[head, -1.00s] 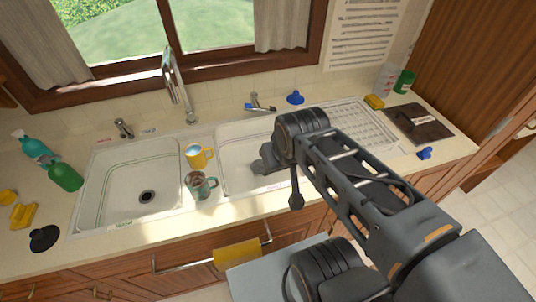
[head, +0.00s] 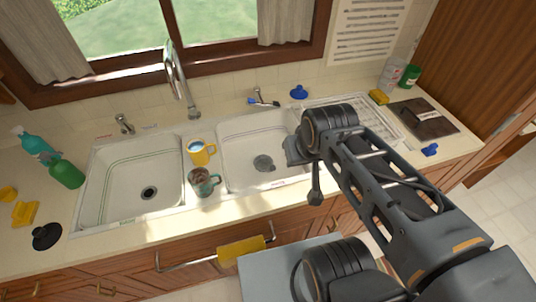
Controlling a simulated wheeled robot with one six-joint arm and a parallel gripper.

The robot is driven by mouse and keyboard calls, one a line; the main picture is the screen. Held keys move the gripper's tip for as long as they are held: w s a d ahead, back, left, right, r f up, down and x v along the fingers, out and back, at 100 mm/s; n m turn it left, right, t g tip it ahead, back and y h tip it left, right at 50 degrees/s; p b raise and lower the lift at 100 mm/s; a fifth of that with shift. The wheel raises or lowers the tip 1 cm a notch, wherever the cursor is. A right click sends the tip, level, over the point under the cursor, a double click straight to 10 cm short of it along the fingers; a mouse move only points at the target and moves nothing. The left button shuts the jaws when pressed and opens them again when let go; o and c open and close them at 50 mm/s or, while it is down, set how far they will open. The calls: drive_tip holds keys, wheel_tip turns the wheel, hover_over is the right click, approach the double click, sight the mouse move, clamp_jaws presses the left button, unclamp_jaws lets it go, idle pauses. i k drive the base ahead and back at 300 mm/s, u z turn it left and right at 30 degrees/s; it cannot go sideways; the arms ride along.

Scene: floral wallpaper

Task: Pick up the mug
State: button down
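Two mugs stand close together on the strip between the two sink basins in the head view. The yellow mug (head: 200,153) is behind, with its handle to the right and a light inside. The teal mug (head: 203,184) is in front, with a brownish-grey pattern or content at its top and its handle to the right. My gripper (head: 295,152) is to the right of both mugs, over the right edge of the right basin, and clear of them. It is small and dark, largely merged with the wrist, so its fingers cannot be made out.
A tall faucet (head: 178,80) stands behind the mugs. Green (head: 67,173) and teal bottles (head: 35,145) stand at the left. A yellow towel (head: 241,250) hangs on the front rail.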

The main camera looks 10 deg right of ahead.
sight(203, 152)
drive_tip(key=k, duration=1.25)
drive_tip(key=u, duration=0.85)
drive_tip(key=i, duration=1.4)
drive_tip(key=z, duration=0.75)
